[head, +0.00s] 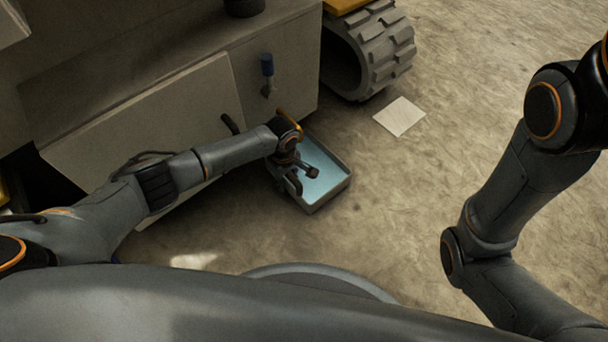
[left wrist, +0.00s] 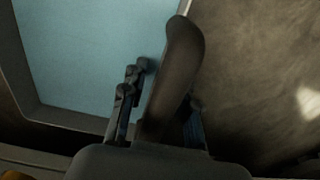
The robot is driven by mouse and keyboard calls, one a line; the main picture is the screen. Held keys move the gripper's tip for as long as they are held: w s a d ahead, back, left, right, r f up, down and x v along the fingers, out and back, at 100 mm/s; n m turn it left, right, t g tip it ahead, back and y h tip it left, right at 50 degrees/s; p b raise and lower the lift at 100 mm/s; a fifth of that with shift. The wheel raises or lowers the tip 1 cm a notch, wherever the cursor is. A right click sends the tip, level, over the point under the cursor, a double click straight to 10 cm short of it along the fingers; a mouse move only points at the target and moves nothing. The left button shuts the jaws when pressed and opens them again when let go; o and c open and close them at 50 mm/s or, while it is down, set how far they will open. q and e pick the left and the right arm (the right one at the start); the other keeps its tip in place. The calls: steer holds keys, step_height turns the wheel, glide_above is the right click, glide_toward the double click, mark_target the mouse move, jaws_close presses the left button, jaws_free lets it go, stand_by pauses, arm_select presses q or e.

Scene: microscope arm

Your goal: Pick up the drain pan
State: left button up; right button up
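The drain pan (head: 331,194) is a grey rectangular tray on the ground beside the machine, holding flat pale-blue liquid. My left gripper (head: 303,180) is at the pan's near-left side, its fingers apart, one reaching over the blue inside and the other near the side wall. In the left wrist view the pan (left wrist: 70,118) fills the upper left. One finger of the left gripper (left wrist: 158,62) shows over the blue and the larger one covers part of the pan's edge. Whether the fingers touch the wall is hidden. My right gripper is out of view.
The machine's grey panelled body (head: 150,125) stands close behind and left of the pan. A blue-handled valve (head: 267,66) sticks out above the pan. A tracked wheel (head: 372,50) and a white sheet (head: 400,116) lie beyond. Ground to the right is open.

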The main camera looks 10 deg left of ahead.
arm_select(q)
jaws_close()
steer(key=shift+r, duration=0.15)
stand_by(0.4)
